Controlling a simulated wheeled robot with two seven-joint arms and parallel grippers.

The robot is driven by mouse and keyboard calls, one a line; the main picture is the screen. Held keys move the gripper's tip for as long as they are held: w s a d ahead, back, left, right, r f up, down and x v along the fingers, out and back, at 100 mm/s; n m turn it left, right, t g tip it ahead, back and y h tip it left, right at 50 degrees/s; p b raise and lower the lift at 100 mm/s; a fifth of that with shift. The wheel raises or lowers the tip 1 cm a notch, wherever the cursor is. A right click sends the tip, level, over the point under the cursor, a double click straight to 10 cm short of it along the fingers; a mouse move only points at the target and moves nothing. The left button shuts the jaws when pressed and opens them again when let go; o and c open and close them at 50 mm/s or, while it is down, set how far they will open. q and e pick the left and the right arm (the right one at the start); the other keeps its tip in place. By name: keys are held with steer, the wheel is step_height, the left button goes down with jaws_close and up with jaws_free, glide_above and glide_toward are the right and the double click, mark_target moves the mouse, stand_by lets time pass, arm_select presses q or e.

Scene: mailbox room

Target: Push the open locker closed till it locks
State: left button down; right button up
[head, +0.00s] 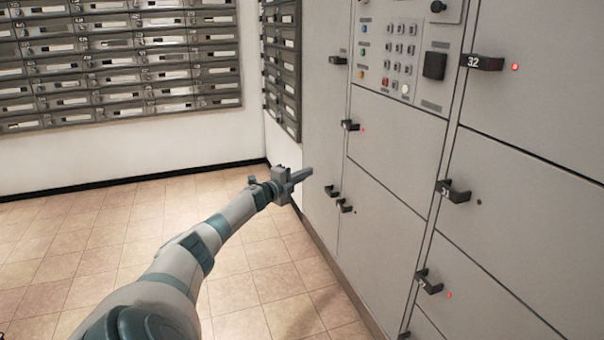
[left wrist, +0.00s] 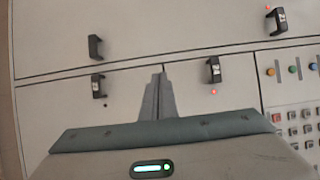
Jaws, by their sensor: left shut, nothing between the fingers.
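A bank of grey lockers (head: 385,165) fills the right side of the head view. No door stands clearly ajar in either view. Locker 31's black handle (head: 452,191) has a dark dot beside it, not a red light. In the left wrist view, a low handle (left wrist: 98,86) also has a dark dot near it, while another handle (left wrist: 213,70) has a red light. My left gripper (head: 307,174) is shut and empty, its fingers pointing at the lockers near two low handles (head: 345,205). I cannot tell whether the fingertips touch a door. My right gripper is out of view.
A keypad panel (head: 403,55) is set among the lockers; part of it shows in the left wrist view (left wrist: 296,120). Locker 32's handle (head: 485,63) has a red light. Mailboxes (head: 115,60) line the back wall. The tiled floor (head: 60,240) at left is clear.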

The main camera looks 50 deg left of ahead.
arm_select(q)
steer(key=shift+s+a, duration=0.2)
steer(key=shift+s, duration=0.35)
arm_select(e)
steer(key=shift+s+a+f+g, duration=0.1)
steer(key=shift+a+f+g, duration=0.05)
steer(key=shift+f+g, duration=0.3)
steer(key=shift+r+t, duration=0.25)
